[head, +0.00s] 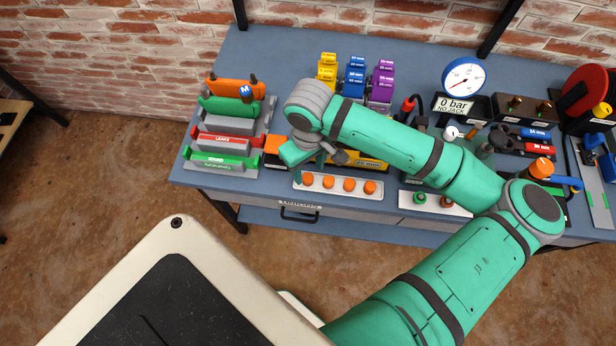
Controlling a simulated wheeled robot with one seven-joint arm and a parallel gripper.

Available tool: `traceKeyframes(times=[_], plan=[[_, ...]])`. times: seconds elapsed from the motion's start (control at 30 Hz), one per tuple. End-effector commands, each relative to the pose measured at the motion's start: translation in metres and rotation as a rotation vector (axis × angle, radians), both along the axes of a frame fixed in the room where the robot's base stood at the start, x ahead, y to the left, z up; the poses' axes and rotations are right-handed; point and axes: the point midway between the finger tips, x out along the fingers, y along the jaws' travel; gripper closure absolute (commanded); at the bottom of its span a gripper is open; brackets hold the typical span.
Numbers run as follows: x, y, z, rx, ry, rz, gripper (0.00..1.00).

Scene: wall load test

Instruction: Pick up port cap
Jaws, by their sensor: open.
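Several small orange caps (349,184), which look like the port caps, stand in a row on a pale grey tray (338,193) near the bench's front edge. My gripper (322,168) is above and just behind the left part of this row, pointing down. It is open and I see nothing held in it. My wrist hides part of its jaws, and I cannot tell its exact height above the caps.
Behind my gripper is a long yellow and orange block (372,164). Red and green labelled cradles (222,150) stand left. A gauge (463,77) stands at the back. Floor shows in front.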

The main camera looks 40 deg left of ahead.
Motion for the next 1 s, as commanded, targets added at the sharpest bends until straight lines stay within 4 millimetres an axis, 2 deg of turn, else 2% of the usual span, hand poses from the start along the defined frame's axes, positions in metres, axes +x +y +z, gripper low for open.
traceKeyframes(times=[0.23, 0.57, 0.7, 0.77, 1.0], plan=[[0.000, 0.000, -0.033, -0.002, 0.001, -0.001, 0.54], [0.000, 0.000, -0.040, 0.000, 0.001, 0.000, 0.54], [0.000, 0.000, -0.040, 0.000, 0.001, 0.000, 0.85], [0.000, 0.000, -0.040, 0.000, 0.001, 0.000, 0.97], [0.000, 0.000, -0.040, 0.000, 0.001, 0.000, 0.97]])
